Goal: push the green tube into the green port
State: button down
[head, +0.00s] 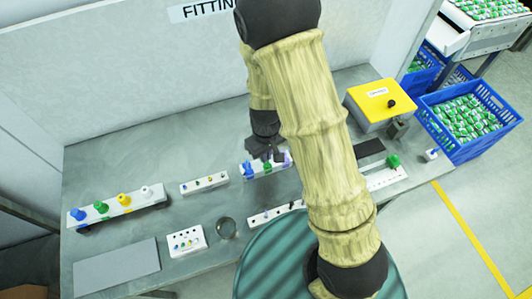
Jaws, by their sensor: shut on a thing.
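My gripper (266,153) is over a white block (243,178) near the middle of the bench. The block carries a blue, a green and a purple piece. The gripper is shut, its fingers just above the green piece (267,167), which looks like the green tube. The fingers partly hide it, so I cannot tell how deep it sits or which part is the green port. Another green piece (393,161) stands on a white strip at the right. A green fitting (101,208) stands in the row at the left.
A row base (130,207) at the left holds blue, green, yellow and white fittings. A small strip (204,183), a white box (187,241), a ring (226,228) and a grey mat (117,267) lie nearby. A yellow-topped box (381,100) stands right. My arm covers the middle.

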jog(key=shift+f, duration=0.35)
jog(key=c, duration=1.5)
grip_release()
jog(key=shift+r, duration=0.1)
notch_tip(320, 180, up, 17)
jog(key=shift+r, duration=0.15)
